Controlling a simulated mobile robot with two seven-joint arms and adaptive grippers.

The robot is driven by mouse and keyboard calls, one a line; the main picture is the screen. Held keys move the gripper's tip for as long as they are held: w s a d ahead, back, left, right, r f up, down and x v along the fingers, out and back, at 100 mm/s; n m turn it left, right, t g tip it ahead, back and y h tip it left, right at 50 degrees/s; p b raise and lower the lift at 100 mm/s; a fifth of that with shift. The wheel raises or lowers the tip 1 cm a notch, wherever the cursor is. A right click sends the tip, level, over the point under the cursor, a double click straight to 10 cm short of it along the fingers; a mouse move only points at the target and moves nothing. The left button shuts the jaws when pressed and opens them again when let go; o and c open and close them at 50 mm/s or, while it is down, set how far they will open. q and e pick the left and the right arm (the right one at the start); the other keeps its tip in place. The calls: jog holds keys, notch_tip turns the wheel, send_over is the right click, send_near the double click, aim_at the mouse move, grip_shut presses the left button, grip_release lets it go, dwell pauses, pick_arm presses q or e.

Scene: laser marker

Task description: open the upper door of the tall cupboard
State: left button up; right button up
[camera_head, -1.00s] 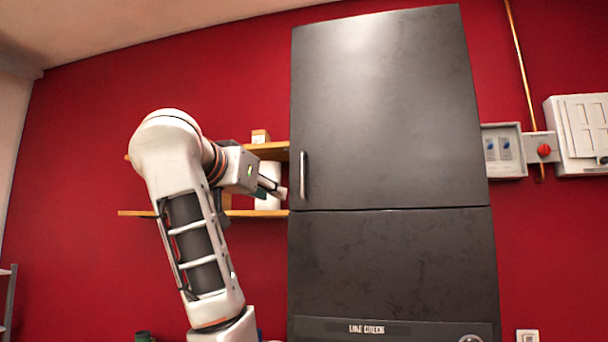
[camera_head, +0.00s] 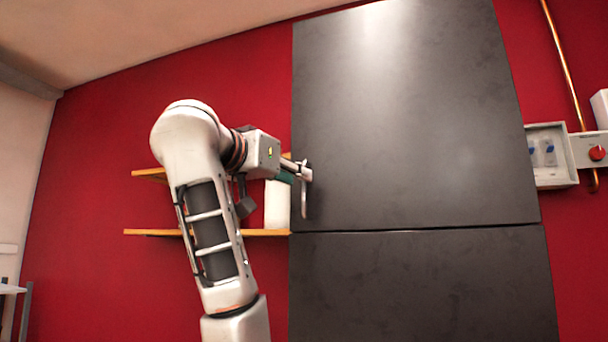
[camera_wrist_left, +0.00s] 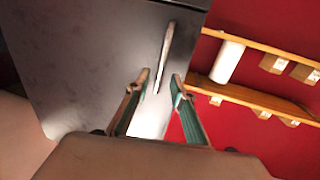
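The tall dark grey cupboard has an upper door (camera_head: 400,120) that sits shut above a lower door (camera_head: 400,285). A vertical metal handle (camera_head: 304,195) is at the upper door's left edge; it also shows in the left wrist view (camera_wrist_left: 166,50). My left gripper (camera_head: 305,172) is at the upper part of the handle in the head view. In the left wrist view my left gripper (camera_wrist_left: 160,82) is open, its two green-sided fingers on either side of the handle's near end. I cannot tell whether they touch it. My right gripper is not in view.
Wooden shelves (camera_head: 140,233) on the red wall lie behind my left arm, with a white cylinder (camera_head: 277,205) on the lower one. A grey electrical box (camera_head: 550,155) and a red knob (camera_head: 597,153) are right of the cupboard.

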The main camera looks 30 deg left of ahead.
aim_at(304, 214)
pick_arm(q)
jog(key=shift+w+f+p, duration=0.15)
jog(key=shift+w+p, duration=0.5)
jog(key=shift+w, duration=1.65)
grip_shut()
